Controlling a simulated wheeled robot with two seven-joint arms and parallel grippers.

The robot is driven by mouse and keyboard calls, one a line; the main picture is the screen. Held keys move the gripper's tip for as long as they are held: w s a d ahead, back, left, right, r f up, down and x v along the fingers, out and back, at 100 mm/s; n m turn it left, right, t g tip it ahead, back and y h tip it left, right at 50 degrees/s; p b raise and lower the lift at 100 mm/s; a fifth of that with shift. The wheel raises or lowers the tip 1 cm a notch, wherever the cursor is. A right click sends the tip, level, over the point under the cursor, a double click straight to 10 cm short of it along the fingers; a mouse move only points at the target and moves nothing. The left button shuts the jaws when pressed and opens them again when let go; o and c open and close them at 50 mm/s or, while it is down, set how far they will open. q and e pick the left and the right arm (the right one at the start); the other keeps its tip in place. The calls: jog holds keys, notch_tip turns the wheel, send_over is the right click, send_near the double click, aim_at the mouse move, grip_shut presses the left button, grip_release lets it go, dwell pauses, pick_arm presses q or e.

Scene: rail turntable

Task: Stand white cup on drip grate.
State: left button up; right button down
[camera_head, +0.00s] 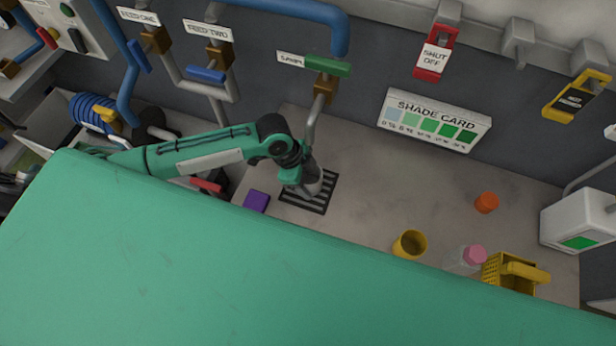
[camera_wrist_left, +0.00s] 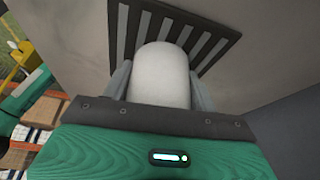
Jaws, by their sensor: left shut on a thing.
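The white cup (camera_wrist_left: 160,75) is between the two fingers of my left gripper (camera_wrist_left: 160,88) in the left wrist view, and the gripper is shut on it. The dark slatted drip grate (camera_wrist_left: 215,40) lies just beyond the cup in that view. In the head view the left gripper (camera_head: 308,186) is over the drip grate (camera_head: 322,202), below the sample spout. The cup is mostly hidden there by the gripper. I cannot tell whether the cup touches the grate. My right gripper is not in view.
A purple block (camera_head: 256,201) lies left of the grate. A yellow cup (camera_head: 410,244), a pink-capped bottle (camera_head: 474,256), a yellow basket (camera_head: 510,272) and an orange cap (camera_head: 486,203) stand to the right. The sample tap (camera_head: 327,67) hangs above the grate. The counter between is clear.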

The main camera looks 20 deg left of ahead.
pick_arm(q)
jog(key=o, duration=0.9)
jog(key=shift+o, duration=0.2)
jog(key=b+v, duration=0.2)
jog(key=v, duration=1)
jog(key=shift+s, duration=0.1)
